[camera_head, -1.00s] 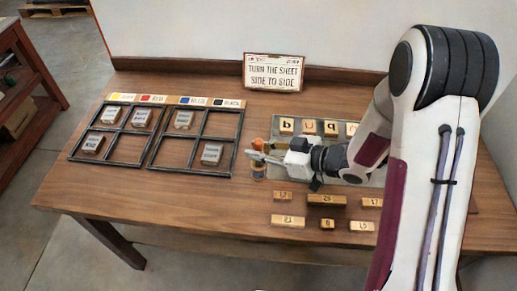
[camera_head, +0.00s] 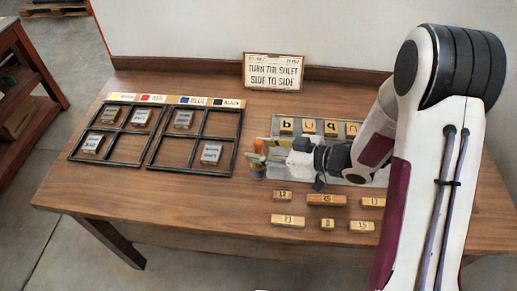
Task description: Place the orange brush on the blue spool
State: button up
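My gripper (camera_head: 264,160) is low over the table at the left edge of the grey tray (camera_head: 273,124), pointing left. A small orange thing (camera_head: 259,146), perhaps the orange brush, shows right at its fingertips. A brown and bluish-grey upright shape stands there too, and the pieces blend together. I cannot tell whether the fingers are open or closed on anything. I cannot make out a blue spool clearly; it may be among these pieces or hidden behind my arm.
Two dark divided frames (camera_head: 150,137) with several grey blocks lie at left. Lettered wooden blocks (camera_head: 309,126) stand in the tray, partly behind my arm. More wooden blocks (camera_head: 326,199) lie in front. A sign (camera_head: 274,71) stands at the back. The table's front left is clear.

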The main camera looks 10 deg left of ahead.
jog(key=v, duration=1.1)
jog(key=shift+s, duration=0.1)
dwell(0.8)
jog(key=w+d+r+m+t+h, duration=0.6)
jog(key=d+r+h, duration=0.45)
jog(key=d, duration=0.35)
jog(key=s+d+r+m+g+h, duration=0.1)
jog(key=s+d+r+m+h, duration=0.35)
jog(key=s, duration=0.25)
jog(key=s+a+m+g+y, duration=0.1)
jog(key=s+a+g, duration=0.1)
jog(key=s, duration=0.7)
jog(key=s+a+m+g+y, duration=0.1)
jog(key=s+a+m+g, duration=0.1)
jog(key=s, duration=0.8)
jog(key=shift+s+a+f, duration=0.2)
jog(key=shift+s+a, duration=0.1)
jog(key=shift+a, duration=0.55)
